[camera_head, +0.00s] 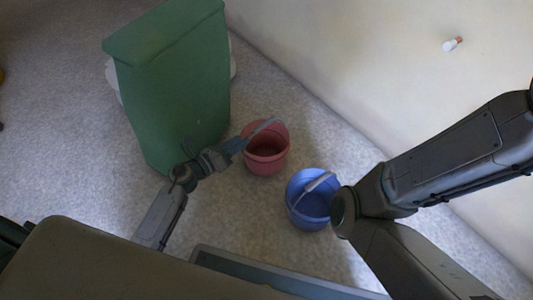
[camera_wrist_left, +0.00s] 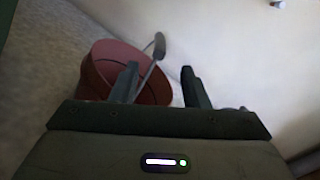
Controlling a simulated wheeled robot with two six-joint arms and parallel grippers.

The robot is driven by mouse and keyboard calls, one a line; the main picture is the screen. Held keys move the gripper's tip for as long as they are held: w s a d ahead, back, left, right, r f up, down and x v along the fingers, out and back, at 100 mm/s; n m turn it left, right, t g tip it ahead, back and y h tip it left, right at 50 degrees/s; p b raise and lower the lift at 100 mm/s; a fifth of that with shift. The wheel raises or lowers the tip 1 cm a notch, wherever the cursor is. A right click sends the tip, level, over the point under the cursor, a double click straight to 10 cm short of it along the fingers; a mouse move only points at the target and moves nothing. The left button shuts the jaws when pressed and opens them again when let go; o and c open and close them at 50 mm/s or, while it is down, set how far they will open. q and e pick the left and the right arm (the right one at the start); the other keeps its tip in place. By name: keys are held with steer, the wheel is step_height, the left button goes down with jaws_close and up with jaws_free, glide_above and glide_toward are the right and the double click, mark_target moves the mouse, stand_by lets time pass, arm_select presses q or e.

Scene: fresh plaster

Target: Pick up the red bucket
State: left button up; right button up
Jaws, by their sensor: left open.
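The red bucket (camera_head: 267,161) stands upright on the floor in the middle of the head view, with its grey handle raised. My left gripper (camera_head: 244,143) is open at the bucket's left rim, close to the handle. In the left wrist view, the red bucket (camera_wrist_left: 98,72) lies beyond the left finger, which hides part of it. The handle grip (camera_wrist_left: 159,46) shows in the gap between the two fingers of my left gripper (camera_wrist_left: 160,84). I cannot tell whether the fingers touch the handle. My right arm comes in from the right, but its gripper does not show.
A blue bucket (camera_head: 313,205) stands just right of and nearer than the red one, close to my right arm. A tall green bin (camera_head: 175,85) stands to the left. A pale wall (camera_head: 400,70) rises behind, with a small white object (camera_head: 450,45) on it.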

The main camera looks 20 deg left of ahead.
mark_target(260, 125)
arm_select(q)
steer(key=b+x, duration=0.1)
steer(key=x, duration=0.3)
steer(key=shift+w, duration=0.2)
steer(key=b+x, duration=0.2)
steer(key=x, duration=0.2)
steer(key=shift+w+d, duration=0.1)
steer(key=shift+w, duration=0.05)
steer(key=shift+w+d+r+b, duration=0.1)
steer(key=shift+w+d+b, duration=0.1)
steer(key=shift+w+b, duration=0.1)
steer(key=shift+c, duration=0.2)
steer(key=shift+r, duration=0.1)
jaws_close()
